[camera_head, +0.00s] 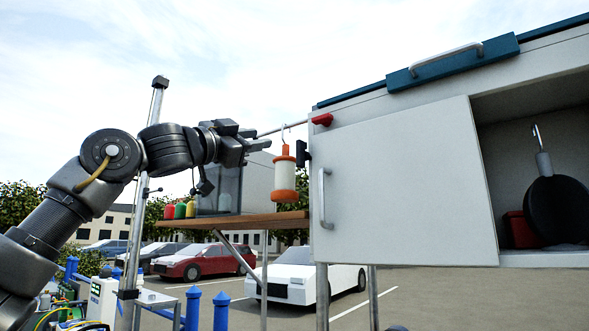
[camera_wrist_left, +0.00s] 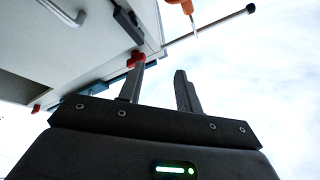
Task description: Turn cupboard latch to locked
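The red latch (camera_head: 321,119) sits at the top left corner of the white cupboard (camera_head: 405,185), above its door handle (camera_head: 323,198). In the left wrist view the red latch (camera_wrist_left: 136,59) shows just beyond the tip of one finger. My left gripper (camera_head: 258,145) is left of the cupboard, with a gap to the latch in the head view. In the left wrist view its two fingers (camera_wrist_left: 162,78) are apart with nothing between them. I cannot tell from the wrist view whether a finger touches the latch. My right gripper is not in view.
An orange and white lantern (camera_head: 285,175) hangs from a rod between my gripper and the cupboard. A wooden shelf (camera_head: 245,222) with several coloured bottles is below. The cupboard's right bay is open and holds a dark pan (camera_head: 557,208). A blue lid (camera_head: 453,62) is on top.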

